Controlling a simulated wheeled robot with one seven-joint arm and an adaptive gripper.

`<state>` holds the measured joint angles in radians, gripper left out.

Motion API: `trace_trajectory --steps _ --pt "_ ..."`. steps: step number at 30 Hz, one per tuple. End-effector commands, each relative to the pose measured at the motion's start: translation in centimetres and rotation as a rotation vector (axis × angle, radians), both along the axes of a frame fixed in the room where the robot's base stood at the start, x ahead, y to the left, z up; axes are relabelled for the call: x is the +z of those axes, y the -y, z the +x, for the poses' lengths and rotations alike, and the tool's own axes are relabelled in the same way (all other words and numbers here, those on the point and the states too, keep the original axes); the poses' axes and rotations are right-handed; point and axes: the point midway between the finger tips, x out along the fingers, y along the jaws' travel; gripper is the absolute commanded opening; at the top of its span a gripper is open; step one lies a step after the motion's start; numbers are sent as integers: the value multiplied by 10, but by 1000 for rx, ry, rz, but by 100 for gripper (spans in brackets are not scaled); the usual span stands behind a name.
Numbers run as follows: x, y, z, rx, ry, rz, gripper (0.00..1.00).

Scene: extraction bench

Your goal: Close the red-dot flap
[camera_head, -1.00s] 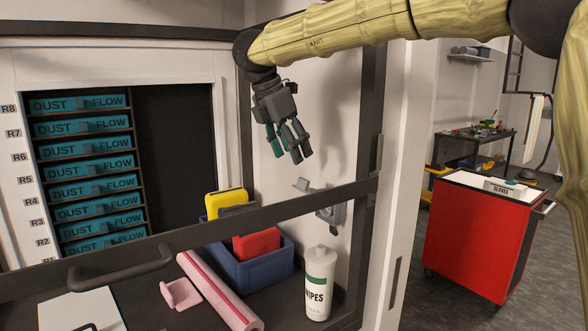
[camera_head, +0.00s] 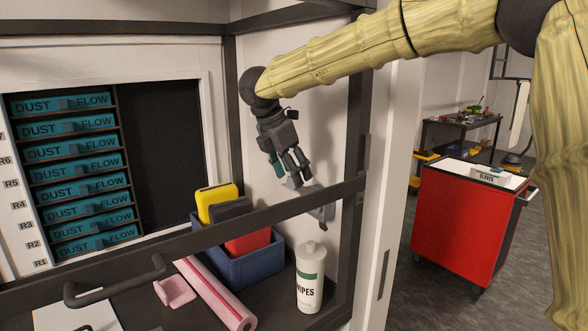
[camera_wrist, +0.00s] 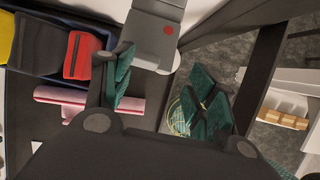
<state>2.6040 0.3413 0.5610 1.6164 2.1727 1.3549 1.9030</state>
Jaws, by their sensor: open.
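In the wrist view a grey flap (camera_wrist: 167,32) with a red dot lies at the top middle, just beyond my fingertips. In the head view the grey wall fitting (camera_head: 322,212) is on the light side wall, partly hidden by my fingers and the dark frame bar; no red dot shows there. I cannot tell how far open the flap is. My gripper (camera_head: 292,170) points down beside the fitting, fingers apart and empty. In the wrist view my gripper (camera_wrist: 163,88) has its green-padded fingers spread on either side of the space below the flap; contact is not clear.
A dark frame bar (camera_head: 200,238) crosses in front. Below are a blue bin (camera_head: 245,272) with yellow, dark and red items, a pink roll (camera_head: 217,297) and a wipes bottle (camera_head: 310,280). A rack of teal drawers (camera_head: 70,170) stands left, a red cart (camera_head: 462,222) right.

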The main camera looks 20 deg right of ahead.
Motion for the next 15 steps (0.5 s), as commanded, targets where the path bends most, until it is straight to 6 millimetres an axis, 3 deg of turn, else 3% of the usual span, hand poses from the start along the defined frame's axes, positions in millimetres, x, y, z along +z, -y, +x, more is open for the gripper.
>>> trace_trajectory --steps 5,14,15 --pt "-13 4 4 -2 -5 -1 57" --pt "-8 5 -8 -1 5 0 57" --pt "-8 4 -6 -2 4 0 50"
